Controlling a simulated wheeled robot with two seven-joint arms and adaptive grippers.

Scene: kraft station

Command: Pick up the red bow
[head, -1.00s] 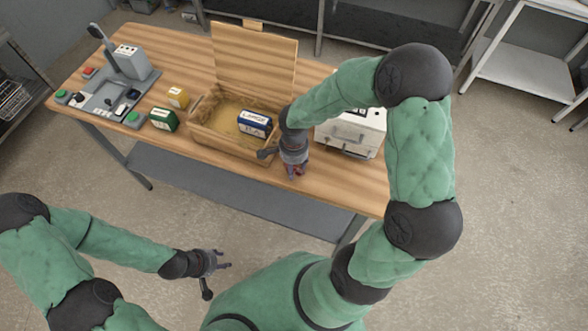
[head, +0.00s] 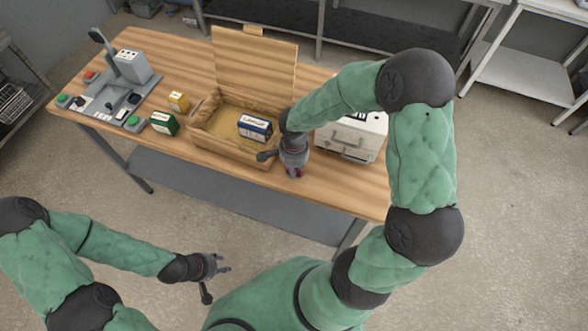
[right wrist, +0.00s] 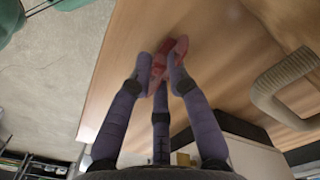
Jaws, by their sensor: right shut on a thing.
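The red bow (right wrist: 160,64) lies between the fingertips of my right gripper (right wrist: 158,82) in the right wrist view, just above or at the wooden table top. My right gripper is shut on it. In the head view my right gripper (head: 295,170) points down at the table's front edge, right of the open wooden box, and the bow is mostly hidden by the fingers. My left gripper (head: 222,268) is open and empty, held low in front of the table over the floor.
An open wooden box (head: 215,143) with raised lid holds a blue labelled box (head: 255,127). A green box (head: 163,123) and a yellow box (head: 178,101) stand left of it. A white drawer unit (head: 350,140) stands right of my right gripper. A grey button panel (head: 108,98) is far left.

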